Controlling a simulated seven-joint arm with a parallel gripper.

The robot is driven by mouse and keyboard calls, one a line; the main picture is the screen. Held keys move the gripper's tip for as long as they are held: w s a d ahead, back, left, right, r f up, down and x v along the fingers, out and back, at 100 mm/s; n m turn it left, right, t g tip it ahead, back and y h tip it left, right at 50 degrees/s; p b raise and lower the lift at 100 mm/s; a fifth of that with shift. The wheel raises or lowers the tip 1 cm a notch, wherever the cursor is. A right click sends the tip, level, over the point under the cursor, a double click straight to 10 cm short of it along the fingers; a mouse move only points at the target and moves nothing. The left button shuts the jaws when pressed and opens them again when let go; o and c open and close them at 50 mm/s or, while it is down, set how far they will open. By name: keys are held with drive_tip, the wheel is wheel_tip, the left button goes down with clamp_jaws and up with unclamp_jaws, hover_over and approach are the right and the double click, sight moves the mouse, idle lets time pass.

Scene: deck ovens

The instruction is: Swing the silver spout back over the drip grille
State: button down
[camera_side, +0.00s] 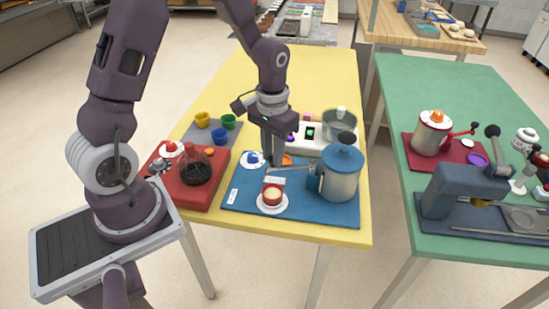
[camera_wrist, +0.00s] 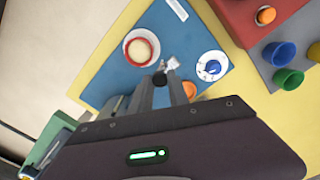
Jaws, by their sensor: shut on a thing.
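The silver spout (camera_side: 292,168) is a thin arm running left from the silver pot with a blue lid (camera_side: 341,176), in the side view. My gripper (camera_side: 270,162) points down at its free end and is shut on it. In the wrist view a small silvery piece (camera_wrist: 172,65) shows at my fingertips (camera_wrist: 166,78); the pot is hidden there. A pale slatted plate (camera_side: 274,181), which may be the drip grille, lies just below the spout tip. A red cup on a white saucer (camera_side: 272,195) stands in front of it, and also shows in the wrist view (camera_wrist: 141,48).
All this is on a blue mat (camera_side: 235,190) on a yellow table. A small blue item on a white saucer (camera_wrist: 211,66) is close to my gripper. A red box with a dark glass vessel (camera_side: 195,172) stands left; an orange item (camera_wrist: 190,90) is near my fingers.

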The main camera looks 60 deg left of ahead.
drive_tip(key=shift+w+a+m, duration=0.75)
drive_tip(key=shift+a+m, duration=0.2)
drive_tip(key=shift+m, duration=0.35)
drive_tip(key=c, duration=1.3)
unclamp_jaws()
drive_tip(key=shift+o, duration=0.2)
drive_tip(key=shift+r, duration=0.1)
wheel_tip(320, 180, up, 7)
